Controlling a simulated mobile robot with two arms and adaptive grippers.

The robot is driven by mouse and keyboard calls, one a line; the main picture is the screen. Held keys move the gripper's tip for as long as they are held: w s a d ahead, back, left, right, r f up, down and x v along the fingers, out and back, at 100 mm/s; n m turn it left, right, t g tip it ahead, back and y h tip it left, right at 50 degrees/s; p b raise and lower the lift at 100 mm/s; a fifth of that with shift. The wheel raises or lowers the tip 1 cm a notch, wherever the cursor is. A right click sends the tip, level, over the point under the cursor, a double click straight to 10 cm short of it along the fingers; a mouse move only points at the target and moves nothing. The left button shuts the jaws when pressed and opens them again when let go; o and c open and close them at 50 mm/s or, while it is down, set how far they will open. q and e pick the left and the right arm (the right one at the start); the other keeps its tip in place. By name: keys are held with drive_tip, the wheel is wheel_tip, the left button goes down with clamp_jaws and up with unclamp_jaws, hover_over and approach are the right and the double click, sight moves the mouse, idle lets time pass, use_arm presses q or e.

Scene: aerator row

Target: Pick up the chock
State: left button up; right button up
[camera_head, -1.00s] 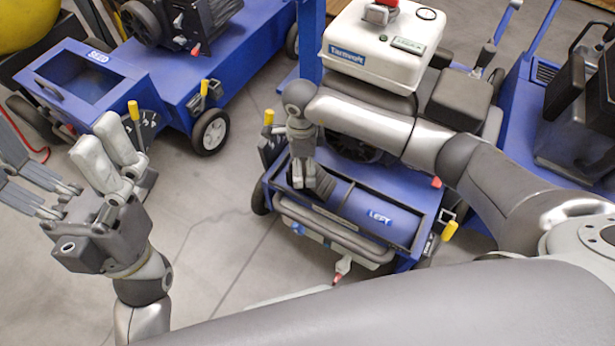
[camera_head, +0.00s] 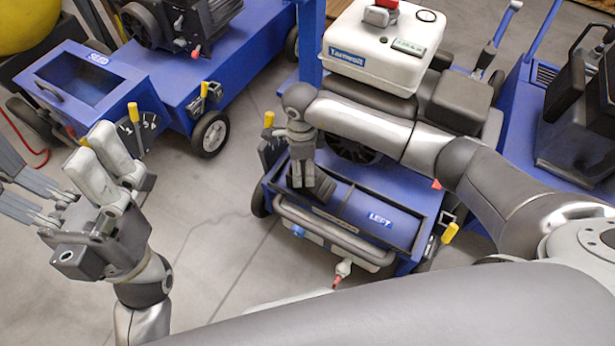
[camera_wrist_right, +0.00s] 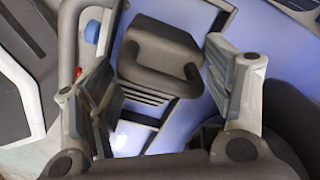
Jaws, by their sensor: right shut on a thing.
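The chock (camera_wrist_right: 160,60) is a dark grey block with a handle-like bar. In the right wrist view it sits between the two fingers of my right gripper (camera_wrist_right: 160,88). In the head view the right gripper (camera_head: 303,180) reaches down into the left part of the blue tray (camera_head: 350,212) labelled LEFT. The chock shows there only as a dark shape (camera_head: 321,190), mostly hidden by the gripper. The right gripper is shut on it. I cannot tell whether the chock still touches the tray floor. My left gripper (camera_head: 55,175) is open and empty at the left, above the floor.
The tray belongs to a blue machine with a white tank (camera_head: 378,45) behind my right arm. Another blue machine with a SEED bin (camera_head: 85,75) stands at the upper left, and a third (camera_head: 520,95) at the right. Bare floor (camera_head: 215,240) lies between.

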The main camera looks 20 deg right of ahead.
drive_tip(key=shift+s+f, duration=0.25)
drive_tip(key=shift+s, duration=0.05)
drive_tip(key=shift+c, duration=1.1)
drive_tip(key=shift+r, duration=0.1)
